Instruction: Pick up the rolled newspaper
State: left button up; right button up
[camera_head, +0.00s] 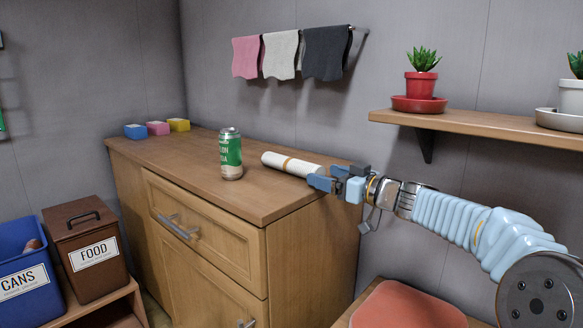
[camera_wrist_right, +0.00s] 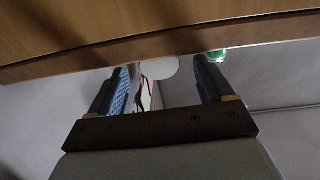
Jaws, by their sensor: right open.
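The rolled newspaper (camera_head: 290,164) is a white roll with a brown band. It lies on the wooden cabinet top, near the wall. My right gripper (camera_head: 324,178) is open at the roll's right end, at the cabinet's right edge. In the right wrist view, the roll's pale round end (camera_wrist_right: 158,67) shows between the tips of the two open fingers (camera_wrist_right: 162,72). I cannot tell whether the fingers touch it. My left gripper is not in view.
A green can (camera_head: 231,155) stands left of the roll on the cabinet (camera_head: 190,165). Three small boxes (camera_head: 157,128) sit at its far end. Cloths (camera_head: 282,54) hang on a rail above. A shelf (camera_head: 480,124) with potted plants is at the right, above my right arm.

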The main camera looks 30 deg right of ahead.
aim_at(320, 172)
jog(key=x, duration=0.5)
jog(key=c, duration=1.2)
jog(key=shift+r, duration=0.1)
